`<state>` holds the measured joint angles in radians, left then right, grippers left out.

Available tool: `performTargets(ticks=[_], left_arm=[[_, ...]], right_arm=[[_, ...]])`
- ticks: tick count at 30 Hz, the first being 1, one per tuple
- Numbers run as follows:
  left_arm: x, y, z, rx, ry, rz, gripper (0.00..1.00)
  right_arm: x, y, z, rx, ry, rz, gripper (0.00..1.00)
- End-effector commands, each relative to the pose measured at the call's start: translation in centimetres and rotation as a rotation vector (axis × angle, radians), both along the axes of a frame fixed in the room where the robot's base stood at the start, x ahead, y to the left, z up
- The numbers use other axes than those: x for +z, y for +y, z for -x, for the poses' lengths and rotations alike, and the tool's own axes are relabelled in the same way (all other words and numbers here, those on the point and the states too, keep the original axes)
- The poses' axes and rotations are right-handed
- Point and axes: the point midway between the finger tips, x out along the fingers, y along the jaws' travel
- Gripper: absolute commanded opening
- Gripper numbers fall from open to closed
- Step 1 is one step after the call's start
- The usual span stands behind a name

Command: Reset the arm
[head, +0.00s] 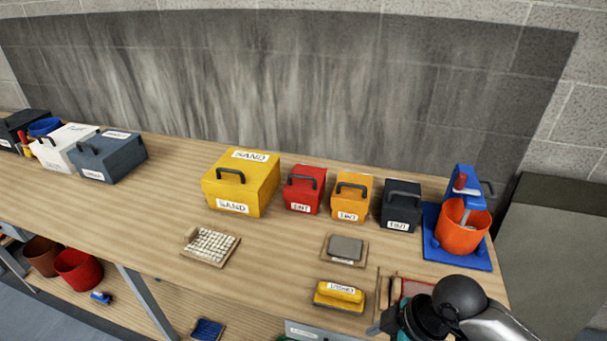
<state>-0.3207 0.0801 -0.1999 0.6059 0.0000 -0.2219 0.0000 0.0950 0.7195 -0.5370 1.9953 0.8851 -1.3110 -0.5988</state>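My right arm (460,297) reaches in from the bottom right in the head view. Its gripper (390,322) is dark and partly cut off by the bottom edge, at the front edge of the wooden bench (300,262). A teal patch shows beside it, and I cannot tell what it belongs to. I cannot tell whether the fingers are open or shut, or hold anything. My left arm and gripper are not in view.
A yellow sand box (243,184), red box (305,190), orange box (352,198) and dark box (402,206) stand at the back. An orange bucket (462,228) sits on a blue stand (447,253). A yellow block (340,297) lies near the gripper.

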Motion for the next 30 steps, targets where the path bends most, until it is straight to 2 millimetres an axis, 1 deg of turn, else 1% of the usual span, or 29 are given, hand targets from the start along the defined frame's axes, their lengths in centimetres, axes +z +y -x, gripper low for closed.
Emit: performTargets(ticks=[1, 4, 6, 9, 11, 14, 19, 21, 26, 27, 30], left_arm=[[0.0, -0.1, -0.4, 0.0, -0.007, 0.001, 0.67], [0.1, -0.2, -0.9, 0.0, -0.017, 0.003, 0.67], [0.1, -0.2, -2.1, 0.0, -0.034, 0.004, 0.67], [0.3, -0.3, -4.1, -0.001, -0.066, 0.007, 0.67], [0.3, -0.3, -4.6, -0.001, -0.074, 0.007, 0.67], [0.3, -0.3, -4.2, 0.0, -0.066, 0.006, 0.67], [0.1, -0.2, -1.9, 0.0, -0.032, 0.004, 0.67], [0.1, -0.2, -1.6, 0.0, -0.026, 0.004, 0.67], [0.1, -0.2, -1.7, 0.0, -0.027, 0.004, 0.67], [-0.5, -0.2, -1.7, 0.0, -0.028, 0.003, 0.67], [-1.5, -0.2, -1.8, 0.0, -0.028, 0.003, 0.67]], right_arm=[[-0.1, 1.0, 0.7, -0.028, 0.001, -0.011, 0.62], [0.0, 2.1, 1.6, -0.101, -0.004, -0.018, 0.62], [0.1, 2.8, 2.3, -0.169, -0.004, -0.024, 0.62], [0.3, 3.2, 3.5, -0.3, -0.002, -0.029, 0.62], [0.6, 3.1, 4.3, -0.397, 0.003, -0.029, 0.62], [0.9, 2.3, 5.5, -0.564, 0.012, -0.018, 0.62], [1.4, 0.0, 7.5, -0.809, 0.03, 0.016, 0.62], [1.5, -1.0, 8.4, -0.902, 0.041, 0.035, 0.62], [1.9, -3.6, 10.9, -1.11, 0.06, 0.087, 0.62], [0.4, -3.5, 10.4, -1.099, 0.061, 0.09, 0.62], [-2.4, -3.4, 9.9, -1.091, 0.068, 0.096, 0.62]])
